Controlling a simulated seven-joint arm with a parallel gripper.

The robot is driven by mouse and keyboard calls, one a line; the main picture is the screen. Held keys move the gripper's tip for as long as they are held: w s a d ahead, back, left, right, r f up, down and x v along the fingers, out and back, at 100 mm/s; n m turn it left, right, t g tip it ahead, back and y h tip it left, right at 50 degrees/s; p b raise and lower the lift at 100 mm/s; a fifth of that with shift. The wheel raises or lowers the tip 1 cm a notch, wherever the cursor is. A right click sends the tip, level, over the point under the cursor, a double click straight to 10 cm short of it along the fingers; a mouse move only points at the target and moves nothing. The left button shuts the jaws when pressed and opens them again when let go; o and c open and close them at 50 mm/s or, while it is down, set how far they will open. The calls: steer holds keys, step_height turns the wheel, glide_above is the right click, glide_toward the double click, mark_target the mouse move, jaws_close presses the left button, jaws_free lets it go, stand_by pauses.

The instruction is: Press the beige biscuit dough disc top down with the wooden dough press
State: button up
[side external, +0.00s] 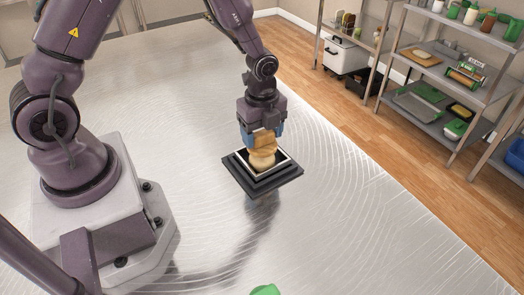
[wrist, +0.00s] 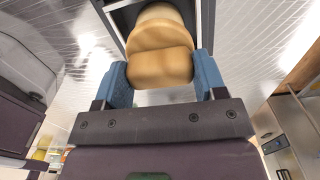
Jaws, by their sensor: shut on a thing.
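The wooden dough press (side external: 262,157) is a light wood piece with a rounded lower part. My gripper (side external: 262,136) has blue fingers and is shut on its upper block. The press points down into a dark square tray-like holder with a light inner rim (side external: 270,183) on the metal table. In the wrist view the press (wrist: 160,62) sits between the blue fingers of my gripper (wrist: 162,80), and its far end reaches inside the dark frame (wrist: 120,18). The beige dough disc is not visible; the press and holder walls may hide it. I cannot tell whether the press touches it.
The brushed metal table (side external: 330,235) is mostly clear around the holder. A green object (side external: 265,290) shows at the front edge of the picture. Shelves (side external: 450,90) with several kitchen items stand beyond the table on the right.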

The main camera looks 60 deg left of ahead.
steer(key=shift+f, duration=1.4)
steer(key=shift+r, duration=1.55)
steer(key=shift+f, duration=0.1)
